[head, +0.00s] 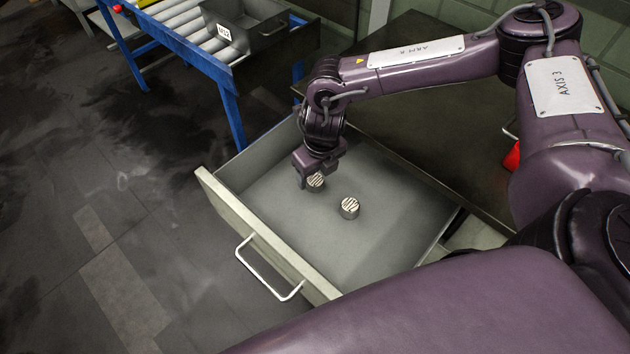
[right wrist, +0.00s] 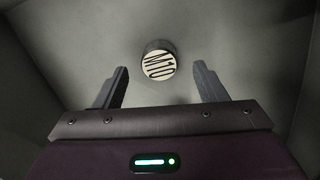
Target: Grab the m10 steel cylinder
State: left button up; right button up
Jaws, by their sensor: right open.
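The m10 steel cylinder (right wrist: 158,62) is a short round piece with a pale top and dark lettering that seems to read M10. It stands upright in the drawer, and in the head view a cylinder (head: 316,183) shows right at my right gripper (head: 311,184). My right gripper is open, and in the right wrist view its two fingers (right wrist: 161,84) point toward the cylinder, which lies between and just beyond their tips. Nothing is between the fingers. My left gripper is not in view.
A second similar cylinder (head: 349,208) stands nearby in the open drawer (head: 268,243), its marking unreadable. The drawer walls surround both, with bare floor around them. A blue roller conveyor (head: 190,52) carrying a grey bin (head: 262,45) stands behind. A dark tabletop (head: 430,120) is at right.

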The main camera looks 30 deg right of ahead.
aim_at(315, 183)
jog(key=shift+w+f, duration=0.2)
jog(key=shift+f, duration=1.25)
jog(key=c, duration=1.3)
jog(key=shift+o, duration=0.2)
jog(key=shift+r, duration=0.1)
